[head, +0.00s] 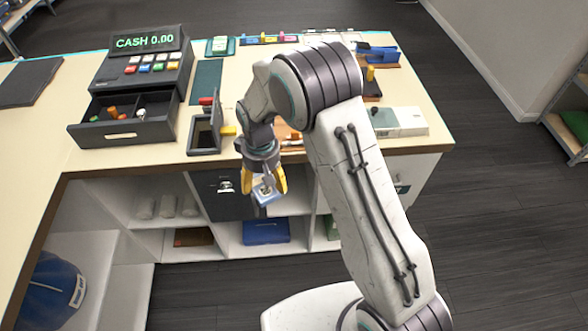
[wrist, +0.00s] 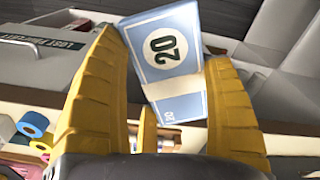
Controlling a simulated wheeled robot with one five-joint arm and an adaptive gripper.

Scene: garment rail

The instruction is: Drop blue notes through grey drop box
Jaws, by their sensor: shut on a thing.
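My gripper (head: 265,187) has yellow fingers and is shut on a blue note (head: 267,196), held in the air in front of the counter's front edge. A dark grey box front (head: 210,203) with a silver fitting is under the counter, just left of my gripper. I cannot tell which is the drop box.
The cash register (head: 143,60) stands on the counter with its drawer (head: 125,131) open. A dark tray with a raised lid (head: 203,135) sits right of it. A blue bundle (head: 266,231) lies on a lower shelf.

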